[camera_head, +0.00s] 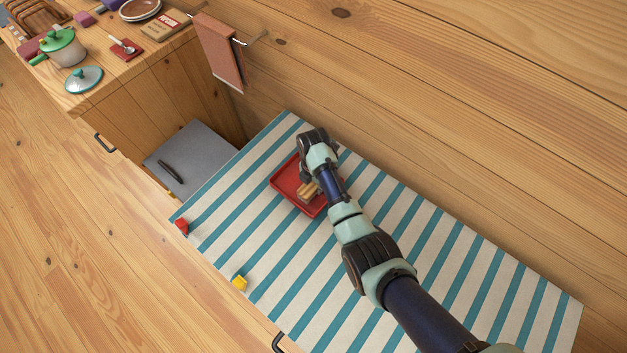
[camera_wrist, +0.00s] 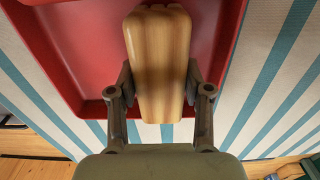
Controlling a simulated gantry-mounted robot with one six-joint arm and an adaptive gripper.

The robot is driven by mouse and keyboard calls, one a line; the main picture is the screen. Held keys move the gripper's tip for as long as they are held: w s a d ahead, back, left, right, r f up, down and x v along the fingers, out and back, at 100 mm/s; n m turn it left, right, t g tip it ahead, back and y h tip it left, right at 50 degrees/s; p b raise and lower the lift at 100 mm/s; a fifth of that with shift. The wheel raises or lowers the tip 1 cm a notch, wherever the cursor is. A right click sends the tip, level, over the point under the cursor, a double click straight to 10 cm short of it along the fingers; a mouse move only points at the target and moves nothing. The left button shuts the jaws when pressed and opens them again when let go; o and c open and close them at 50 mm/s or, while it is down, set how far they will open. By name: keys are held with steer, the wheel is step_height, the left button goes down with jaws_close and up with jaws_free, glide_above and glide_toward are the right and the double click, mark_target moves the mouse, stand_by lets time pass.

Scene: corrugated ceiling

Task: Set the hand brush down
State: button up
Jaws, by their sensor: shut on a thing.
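The hand brush is a light wooden block with rounded ends. In the wrist view the brush (camera_wrist: 158,50) lies lengthwise between the two fingers of my gripper (camera_wrist: 160,88), which are shut on its sides. In the head view the brush (camera_head: 307,192) shows over the red tray (camera_head: 283,180), partly hidden by my arm. The red tray lies on the striped cloth, and its floor and rim (camera_wrist: 70,60) surround much of the brush in the wrist view. I cannot tell whether the brush touches the tray floor. Any bristles are hidden.
The blue-and-white striped surface (camera_head: 240,230) is mostly clear around the tray. A red block (camera_head: 182,227) and a yellow block (camera_head: 239,283) sit at its near edge. A grey surface with a dark handle (camera_head: 170,171) lies left. A towel (camera_head: 219,50) hangs on the wall.

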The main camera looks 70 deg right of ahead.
steer(key=shift+f, duration=0.15)
steer(key=o, duration=1.1)
step_height(320, 180, up, 12)
steer(key=p, duration=0.2)
steer(key=shift+r, duration=0.2)
steer(key=shift+w, duration=0.1)
